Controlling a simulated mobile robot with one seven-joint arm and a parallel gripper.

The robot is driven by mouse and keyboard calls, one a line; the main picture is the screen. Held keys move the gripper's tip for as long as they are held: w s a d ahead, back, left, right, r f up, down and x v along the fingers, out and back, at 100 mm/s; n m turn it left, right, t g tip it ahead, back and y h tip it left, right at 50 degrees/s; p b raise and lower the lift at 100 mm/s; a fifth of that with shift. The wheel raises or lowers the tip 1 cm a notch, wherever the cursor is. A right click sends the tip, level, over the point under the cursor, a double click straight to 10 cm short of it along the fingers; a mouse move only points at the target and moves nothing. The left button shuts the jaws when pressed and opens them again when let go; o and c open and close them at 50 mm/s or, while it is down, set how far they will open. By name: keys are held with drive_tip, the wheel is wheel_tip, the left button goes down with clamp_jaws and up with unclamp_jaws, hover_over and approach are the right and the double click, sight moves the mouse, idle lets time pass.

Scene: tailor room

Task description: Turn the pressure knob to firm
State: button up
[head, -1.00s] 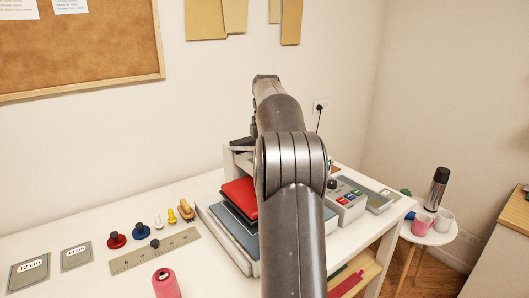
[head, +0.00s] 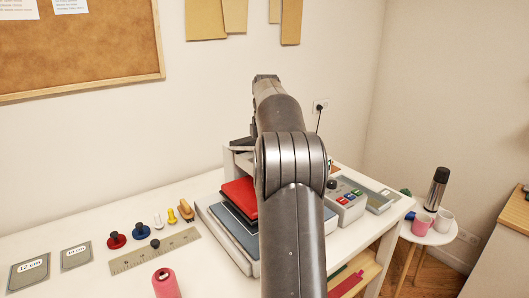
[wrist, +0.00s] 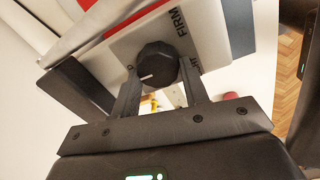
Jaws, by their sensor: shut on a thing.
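The word FIRM (wrist: 181,24) is printed on the panel, above and right of the knob; other lettering is partly cut off. In the head view, my arm hides the gripper and the knob.
The press has a red pad (head: 240,193) and stands on the white table. A box with coloured buttons (head: 347,207) is right of my arm. A ruler (head: 155,251), stamps and a pink spool (head: 166,284) lie left. A stool with a flask (head: 437,189) stands right.

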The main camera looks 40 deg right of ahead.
drive_tip(key=m, duration=0.6)
drive_tip(key=shift+w+m, duration=0.25)
drive_tip(key=shift+m, duration=0.05)
drive_tip(key=m, duration=0.5)
drive_tip(key=shift+w+d+g+h, duration=0.1)
drive_tip(key=shift+g+h, duration=0.2)
drive_tip(key=m, duration=0.5)
drive_tip(key=shift+d+m, duration=0.15)
drive_tip(key=shift+m, duration=0.25)
drive_tip(key=m, duration=0.5)
drive_tip(key=shift+d+m+g, duration=0.15)
drive_tip(key=shift+m+g, duration=0.25)
drive_tip(key=shift+m, duration=0.3)
drive_tip(key=o, duration=1)
